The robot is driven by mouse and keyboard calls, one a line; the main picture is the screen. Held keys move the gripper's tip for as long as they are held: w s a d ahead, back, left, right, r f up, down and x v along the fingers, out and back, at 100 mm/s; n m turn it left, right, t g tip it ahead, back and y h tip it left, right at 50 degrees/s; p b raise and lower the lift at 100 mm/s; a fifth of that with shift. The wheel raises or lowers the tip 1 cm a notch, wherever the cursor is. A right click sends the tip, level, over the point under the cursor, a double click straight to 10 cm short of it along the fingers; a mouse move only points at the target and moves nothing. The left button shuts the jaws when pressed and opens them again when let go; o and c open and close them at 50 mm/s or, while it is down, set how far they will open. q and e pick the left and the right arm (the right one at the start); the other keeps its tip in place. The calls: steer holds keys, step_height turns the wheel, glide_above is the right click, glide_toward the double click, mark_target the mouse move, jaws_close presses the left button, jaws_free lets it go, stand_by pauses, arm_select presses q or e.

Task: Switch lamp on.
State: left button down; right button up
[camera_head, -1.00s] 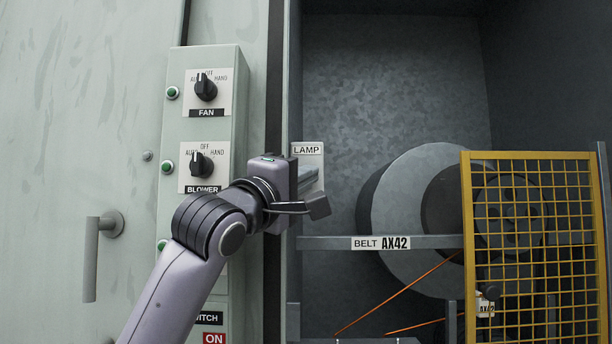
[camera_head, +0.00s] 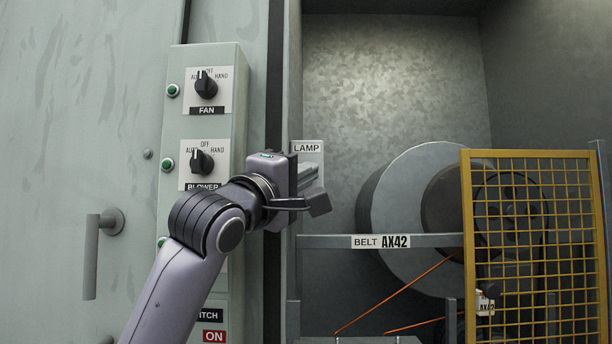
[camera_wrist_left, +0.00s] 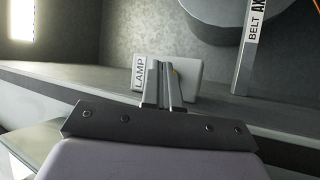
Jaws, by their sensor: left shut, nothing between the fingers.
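The lamp switch plate (camera_head: 307,148), marked LAMP, is on the wall just inside the cooler's opening. It also shows in the left wrist view (camera_wrist_left: 192,72), with its label on the left. My left gripper (camera_head: 312,172) is shut and empty, with its fingers at the plate. A bright lit lamp (camera_wrist_left: 24,20) shows at the upper left of the wrist view. My right gripper is not in view.
A control panel (camera_head: 214,65) with FAN and BLOWER knobs stands left of the opening. A door handle (camera_head: 92,255) is further left. Inside are a rail marked BELT AX42 (camera_head: 330,242), a large pulley (camera_head: 393,200) and a yellow mesh guard (camera_head: 466,240).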

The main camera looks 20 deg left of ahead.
arm_select(q)
steer(key=shift+s, duration=0.2)
steer(key=shift+s+d+b, duration=0.3)
steer(key=shift+s+b, duration=0.05)
steer(key=shift+s, duration=0.6)
steer(key=shift+s+d+b, duration=0.25)
steer(key=shift+s+b, duration=0.05)
steer(key=shift+s, duration=0.6)
steer(key=shift+s+d+b, duration=0.3)
steer(key=shift+s+b, duration=0.05)
steer(key=shift+s, duration=0.6)
